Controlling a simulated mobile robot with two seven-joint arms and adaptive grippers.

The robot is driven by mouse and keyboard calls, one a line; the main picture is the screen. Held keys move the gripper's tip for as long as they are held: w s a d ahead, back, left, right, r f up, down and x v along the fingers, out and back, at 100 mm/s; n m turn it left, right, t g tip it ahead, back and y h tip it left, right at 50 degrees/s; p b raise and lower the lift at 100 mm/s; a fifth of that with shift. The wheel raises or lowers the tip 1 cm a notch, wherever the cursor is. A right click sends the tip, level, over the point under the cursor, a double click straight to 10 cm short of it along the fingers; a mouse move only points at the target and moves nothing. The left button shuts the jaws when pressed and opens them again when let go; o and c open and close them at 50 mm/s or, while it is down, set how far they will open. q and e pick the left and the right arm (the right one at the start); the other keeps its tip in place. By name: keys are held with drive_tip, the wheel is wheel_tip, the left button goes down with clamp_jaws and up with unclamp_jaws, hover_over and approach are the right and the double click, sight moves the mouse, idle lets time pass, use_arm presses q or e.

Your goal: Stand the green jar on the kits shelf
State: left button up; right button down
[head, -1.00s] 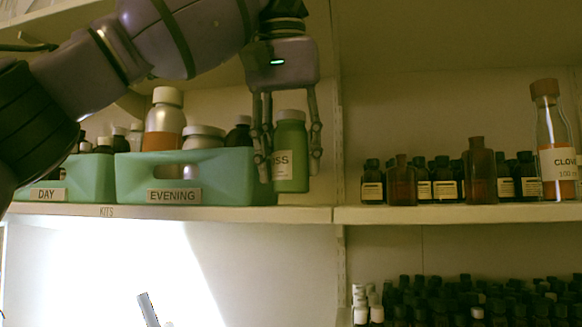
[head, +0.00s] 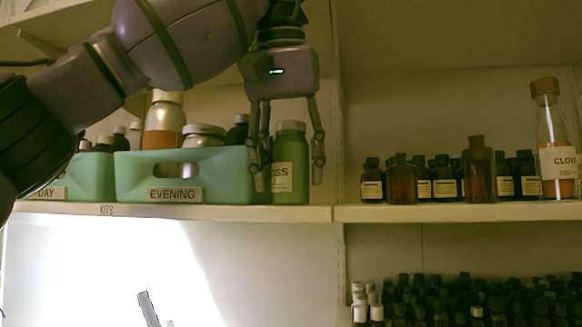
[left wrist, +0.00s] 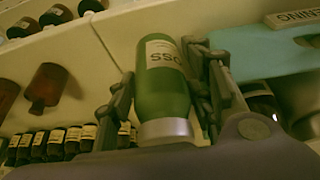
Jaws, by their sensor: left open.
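The green jar (head: 290,165) has a grey-green cap and a pale label. It stands upright on the kits shelf (head: 225,211), just right of the EVENING bin, with its base at shelf level. It also shows in the left wrist view (left wrist: 160,97), upside down in that picture, cap nearest me. My left gripper (head: 289,184) hangs over the jar from above, open, with one finger on each side. A gap shows between the jar and the right finger; whether the left finger touches it I cannot tell. My right gripper is not in view.
The EVENING bin (head: 220,192) stands close left of the jar, near my left finger, with bottles inside. The DAY bin (head: 88,178) is further left. A shelf upright (head: 338,150) is right of my gripper. Brown bottles (head: 402,182) and a CLOVE bottle (head: 557,160) stand beyond it.

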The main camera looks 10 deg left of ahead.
sight(287, 128)
use_arm(q)
drive_tip(key=v, duration=0.7)
drive_tip(key=shift+s+r, duration=0.1)
drive_tip(key=shift+r, duration=0.1)
